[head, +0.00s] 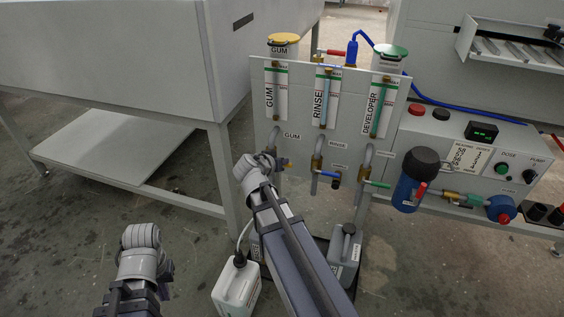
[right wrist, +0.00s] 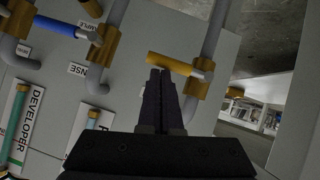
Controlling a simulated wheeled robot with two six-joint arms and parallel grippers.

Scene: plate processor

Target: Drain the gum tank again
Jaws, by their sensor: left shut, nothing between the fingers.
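The gum tank, with its yellow cap (head: 283,38) and GUM sight gauge (head: 276,95), is at the left of the panel in the head view. Below it is the gum drain valve with a yellow handle (head: 288,163); the handle lies crosswise to the pipe in the right wrist view (right wrist: 170,63). My right gripper (right wrist: 157,72) has its dark fingers close together, tips at the handle's free end. Whether they grip it is unclear. My right arm hides part of the valve in the head view. My left gripper (head: 160,268) is low at left, shut and empty, clear of the panel.
The blue rinse handle (head: 329,174) and green developer handle (head: 376,183) are to the right. A white canister (head: 236,288) with a hose and a grey canister (head: 345,255) stand below. A blue filter housing (head: 411,185) is at right. Floor at left is clear.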

